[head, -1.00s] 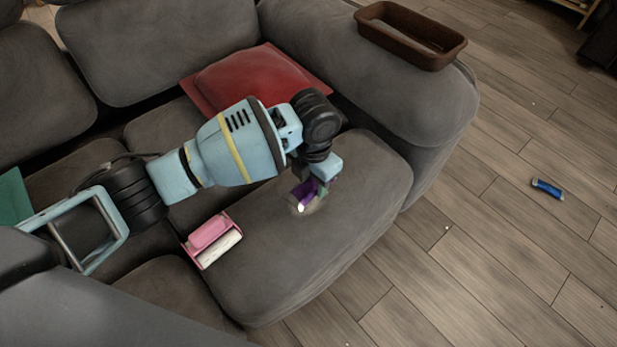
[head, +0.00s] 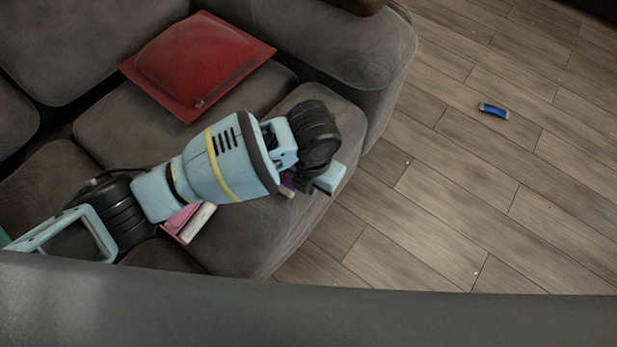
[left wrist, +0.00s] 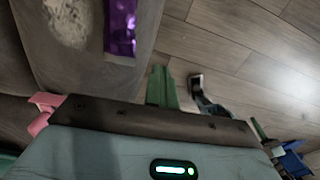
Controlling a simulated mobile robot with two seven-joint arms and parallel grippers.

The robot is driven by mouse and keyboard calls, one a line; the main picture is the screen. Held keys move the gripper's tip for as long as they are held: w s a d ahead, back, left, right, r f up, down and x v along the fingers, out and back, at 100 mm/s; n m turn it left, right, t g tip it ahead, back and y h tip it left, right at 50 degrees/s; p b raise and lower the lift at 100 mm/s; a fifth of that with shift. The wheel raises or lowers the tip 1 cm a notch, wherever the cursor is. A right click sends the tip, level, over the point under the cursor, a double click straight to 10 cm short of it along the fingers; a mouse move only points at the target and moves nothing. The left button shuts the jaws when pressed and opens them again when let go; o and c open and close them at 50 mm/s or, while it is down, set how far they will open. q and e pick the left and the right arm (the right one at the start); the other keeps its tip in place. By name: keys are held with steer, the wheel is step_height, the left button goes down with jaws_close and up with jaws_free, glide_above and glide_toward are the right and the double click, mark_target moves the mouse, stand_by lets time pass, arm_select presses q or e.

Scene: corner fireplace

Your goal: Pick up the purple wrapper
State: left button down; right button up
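The purple wrapper (left wrist: 120,28) lies on the grey seat cushion close to its edge, in the upper left of the left wrist view. In the head view only a small purple part (head: 287,181) shows beside my left wrist; the arm hides the rest. My left gripper (head: 333,180) is at the cushion's edge, just right of the wrapper and apart from it. In the left wrist view a green stub stands at the middle of the gripper body, and the wrapper is beyond it. Whether the fingers are parted is unclear. My right gripper is not in view.
A red cushion (head: 198,65) lies on the sofa behind my arm. A pink and white item (head: 187,223) sits on the seat, partly hidden by the arm. A blue item (head: 493,110) lies on the wooden floor, which is mostly clear to the right.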

arm_select(q)
steer(key=c, duration=1.5)
jaws_free()
steer(key=o, duration=1.1)
steer(key=shift+c, duration=0.2)
steer(key=shift+r, duration=0.1)
